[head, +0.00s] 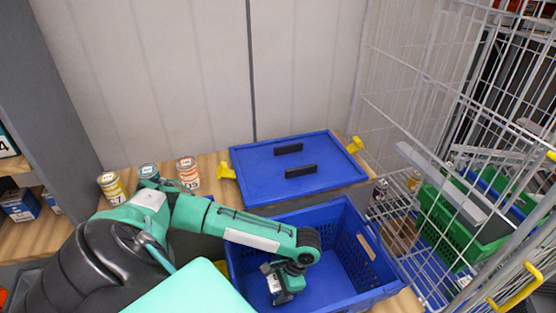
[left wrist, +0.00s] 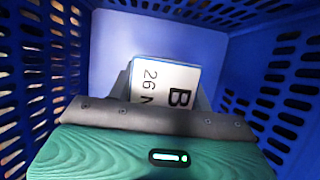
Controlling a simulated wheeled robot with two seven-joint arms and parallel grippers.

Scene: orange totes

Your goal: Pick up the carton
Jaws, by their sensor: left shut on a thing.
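The carton (left wrist: 165,76) is a white box with black print, a large "B" and "26", seen in the left wrist view. My left gripper (left wrist: 163,92) is shut on it, with a finger on each side. In the head view, my left arm reaches into the open blue tote (head: 352,236), and the left gripper (head: 280,282) is low inside it. A small part of the carton (head: 272,280) shows there beside the gripper. I cannot tell whether the carton touches the tote floor. My right gripper is not in view.
A blue lid or closed tote (head: 265,167) with black handles and yellow clips lies behind the open tote. Several cans, one of them orange-labelled (head: 187,172), stand on the wooden surface at left. A wire cage (head: 420,90) with a green crate (head: 450,222) stands at right.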

